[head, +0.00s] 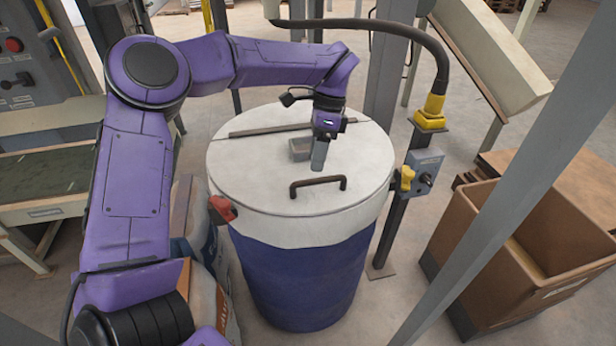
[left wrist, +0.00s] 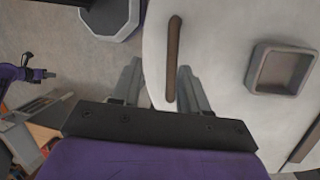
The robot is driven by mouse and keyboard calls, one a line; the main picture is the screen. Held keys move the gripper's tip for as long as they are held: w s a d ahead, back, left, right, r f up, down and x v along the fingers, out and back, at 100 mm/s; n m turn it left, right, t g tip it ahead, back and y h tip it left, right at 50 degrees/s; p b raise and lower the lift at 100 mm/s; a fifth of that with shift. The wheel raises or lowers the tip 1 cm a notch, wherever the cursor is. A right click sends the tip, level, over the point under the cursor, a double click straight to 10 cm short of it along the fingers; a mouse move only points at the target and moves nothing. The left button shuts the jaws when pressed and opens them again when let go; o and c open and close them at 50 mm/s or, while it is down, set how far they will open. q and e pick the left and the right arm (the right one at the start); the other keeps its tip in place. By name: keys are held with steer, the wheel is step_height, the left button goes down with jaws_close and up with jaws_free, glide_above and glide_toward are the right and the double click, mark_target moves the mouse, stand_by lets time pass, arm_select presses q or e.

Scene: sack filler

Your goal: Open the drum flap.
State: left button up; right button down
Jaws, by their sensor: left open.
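The drum flap (head: 275,190) is the front part of the pale lid on a blue drum (head: 300,275). It lies flat and shut, with a hinge strip (head: 268,130) behind it. A brown bar handle (head: 318,186) stands near its front edge; the handle also shows in the left wrist view (left wrist: 173,60). My left gripper (head: 319,160) points down above the flap, just behind the handle. In the left wrist view its open fingers (left wrist: 160,88) appear either side of the handle's line, the handle nearer the right finger. Contact cannot be told. A small purple arm part at the wrist view's left edge seems to be my right arm.
A small square grey cup (head: 300,148) sits on the lid beside my left gripper. A red clamp (head: 222,208) and a yellow clamp (head: 404,178) are at the drum's rim. A control box on a post (head: 424,172) and a cardboard box (head: 520,240) stand at right.

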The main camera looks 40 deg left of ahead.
arm_select(q)
step_height(320, 180, up, 4)
steer(key=w+a+n+t+h, duration=0.2)
steer(key=shift+y, duration=0.3)
steer(key=f, duration=0.3)
steer(key=d+f+p, duration=0.1)
steer(key=f, duration=0.5)
steer(key=shift+s+d+p, duration=0.3)
steer(key=shift+s+d, duration=0.1)
steer(key=shift+d+f, duration=0.15)
steer(key=shift+f, duration=0.3)
jaws_close()
